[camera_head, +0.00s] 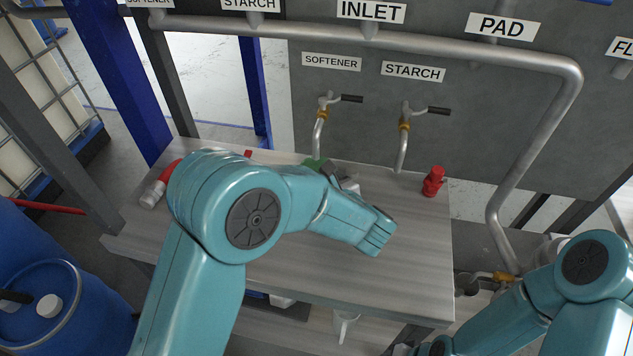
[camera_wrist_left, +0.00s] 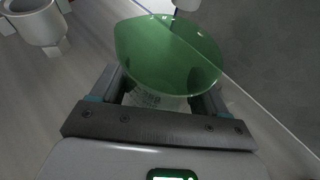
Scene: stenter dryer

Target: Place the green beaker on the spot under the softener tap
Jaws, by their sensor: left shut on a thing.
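The green beaker (camera_wrist_left: 165,60) is between the two fingers of my left gripper (camera_wrist_left: 160,95), which is shut on it. Its wide rim faces away from the gripper in the left wrist view. In the head view only a small green part of the beaker (camera_head: 314,163) shows behind my left arm, close to the lower end of the softener tap (camera_head: 320,125). The spot under this tap is hidden by my left arm and the beaker. I cannot tell whether the beaker touches the table. My right arm is at the lower right, its gripper out of view.
The starch tap (camera_head: 404,130) hangs to the right of the softener tap. A red bottle (camera_head: 433,182) stands at the right of the table (camera_head: 300,275). A red-and-white bottle (camera_head: 158,188) lies at the left. A white cup-like vessel (camera_wrist_left: 38,22) shows in the left wrist view.

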